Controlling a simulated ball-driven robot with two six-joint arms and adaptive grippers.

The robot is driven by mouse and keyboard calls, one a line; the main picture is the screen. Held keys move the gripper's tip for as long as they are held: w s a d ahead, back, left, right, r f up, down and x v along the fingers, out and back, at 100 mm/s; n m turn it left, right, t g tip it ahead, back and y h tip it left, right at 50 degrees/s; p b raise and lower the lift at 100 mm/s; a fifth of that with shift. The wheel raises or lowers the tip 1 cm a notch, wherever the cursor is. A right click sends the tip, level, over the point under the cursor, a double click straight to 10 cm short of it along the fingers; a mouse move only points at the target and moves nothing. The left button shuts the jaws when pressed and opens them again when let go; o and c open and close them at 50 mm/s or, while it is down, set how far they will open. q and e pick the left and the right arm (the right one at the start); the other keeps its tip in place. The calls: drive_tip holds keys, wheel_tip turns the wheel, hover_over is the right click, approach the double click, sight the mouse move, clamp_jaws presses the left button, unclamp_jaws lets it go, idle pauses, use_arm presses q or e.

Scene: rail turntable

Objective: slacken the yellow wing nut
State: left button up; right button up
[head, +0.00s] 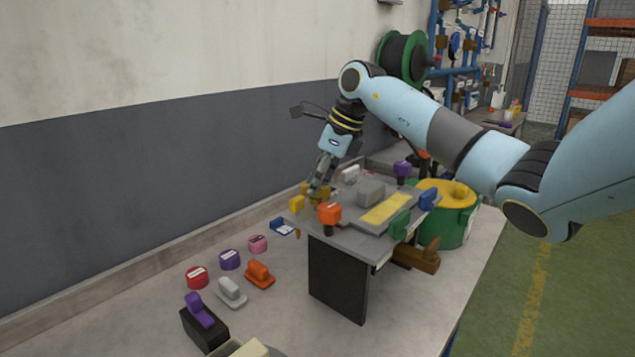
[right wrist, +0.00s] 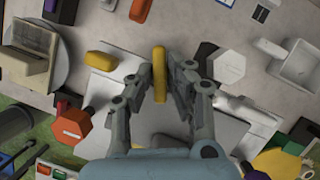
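In the right wrist view a yellow wing nut (right wrist: 160,75) shows as a narrow upright bar between the two fingers of my right gripper (right wrist: 162,80). The fingers flank it closely on both sides; whether they touch it I cannot tell. In the head view my right gripper (head: 318,190) points down at the left end of the grey raised table (head: 345,222). Yellow parts show at its fingertips, partly hidden by the fingers. My left gripper is not in view.
An orange knob (head: 329,212) stands close to my right gripper on the table's near edge. A grey block (head: 370,190) and a yellow strip (head: 386,208) lie to the right. A green drum with a yellow lid (head: 445,195) stands behind. Several coloured knobs sit on the bench at left.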

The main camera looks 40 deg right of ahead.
clamp_jaws()
